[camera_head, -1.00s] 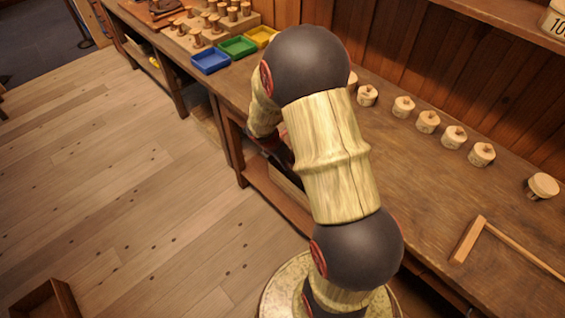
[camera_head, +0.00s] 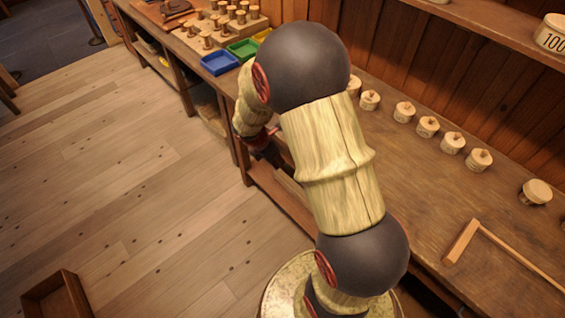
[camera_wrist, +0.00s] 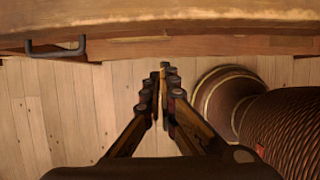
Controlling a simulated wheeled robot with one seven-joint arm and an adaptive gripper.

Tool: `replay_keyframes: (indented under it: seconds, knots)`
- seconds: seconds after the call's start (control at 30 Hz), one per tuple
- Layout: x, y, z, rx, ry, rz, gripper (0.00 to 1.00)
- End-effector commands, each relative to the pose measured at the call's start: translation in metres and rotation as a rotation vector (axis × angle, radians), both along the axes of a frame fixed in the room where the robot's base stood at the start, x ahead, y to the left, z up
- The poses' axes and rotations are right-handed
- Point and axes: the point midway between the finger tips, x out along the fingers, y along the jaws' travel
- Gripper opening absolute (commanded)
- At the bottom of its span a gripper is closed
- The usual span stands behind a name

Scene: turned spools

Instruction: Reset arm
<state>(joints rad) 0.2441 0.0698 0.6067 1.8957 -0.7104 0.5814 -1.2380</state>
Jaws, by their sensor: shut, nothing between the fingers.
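My gripper (camera_wrist: 161,95) shows in the wrist view, with its two fingers together and nothing between them. It points past the bench's wooden front edge (camera_wrist: 200,47), with floorboards (camera_wrist: 50,110) beyond the fingers. In the head view my arm rises and bends at the bench's front edge.
Blue (camera_head: 219,62) and green (camera_head: 243,49) trays stand farther off. An open box (camera_head: 57,297) lies on the clear floor.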

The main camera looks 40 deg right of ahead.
Motion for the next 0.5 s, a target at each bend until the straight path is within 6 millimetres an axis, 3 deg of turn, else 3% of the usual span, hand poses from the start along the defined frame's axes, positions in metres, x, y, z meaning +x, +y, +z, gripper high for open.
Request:
replay_keyframes:
  seconds: [0.03, 0.2, 0.5]
  knots:
    - [0.0, 0.004, 0.011, 0.001, -0.001, 0.001, 0.0]
    - [-0.001, 0.01, 0.025, 0.0, 0.001, 0.0, 0.0]
    - [-0.001, 0.012, 0.028, 0.001, 0.001, -0.004, 0.0]
